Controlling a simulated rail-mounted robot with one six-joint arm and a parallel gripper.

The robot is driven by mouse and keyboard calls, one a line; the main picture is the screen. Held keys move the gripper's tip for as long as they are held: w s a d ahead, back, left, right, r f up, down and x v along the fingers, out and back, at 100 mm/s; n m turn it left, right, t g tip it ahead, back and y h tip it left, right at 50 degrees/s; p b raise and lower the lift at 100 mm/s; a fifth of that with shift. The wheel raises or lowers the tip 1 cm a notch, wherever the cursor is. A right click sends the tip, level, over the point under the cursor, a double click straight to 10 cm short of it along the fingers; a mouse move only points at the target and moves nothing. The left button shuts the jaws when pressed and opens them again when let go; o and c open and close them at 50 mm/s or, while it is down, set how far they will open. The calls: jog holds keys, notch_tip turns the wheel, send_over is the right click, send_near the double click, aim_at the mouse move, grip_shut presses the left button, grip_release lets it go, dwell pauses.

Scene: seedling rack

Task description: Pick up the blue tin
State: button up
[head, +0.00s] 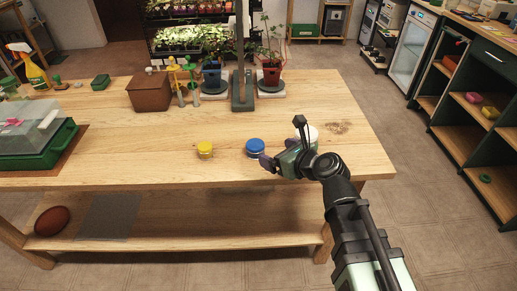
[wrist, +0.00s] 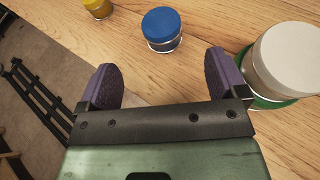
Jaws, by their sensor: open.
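The blue tin (head: 255,147) stands upright on the wooden table near its front edge. In the wrist view the blue tin (wrist: 162,28) lies ahead of my fingertips, a little right of the middle of the gap. My gripper (head: 271,160) is open and empty at the table's front edge, just right of the blue tin in the head view. The pads do not touch the tin.
A yellow tin (head: 205,149) stands left of the blue one. A larger white-lidded container (wrist: 288,60) on a green base stands close beside my right finger. The table's middle is clear.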

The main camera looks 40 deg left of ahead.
aim_at(257, 145)
jog(key=b+x, duration=0.4)
jog(key=x, duration=0.7)
jog(key=shift+d+f, duration=0.1)
jog(key=shift+f, duration=0.05)
jog(key=c, duration=1)
jog(key=shift+c, duration=0.2)
notch_tip(257, 145, up, 21)
jog(key=p, duration=2)
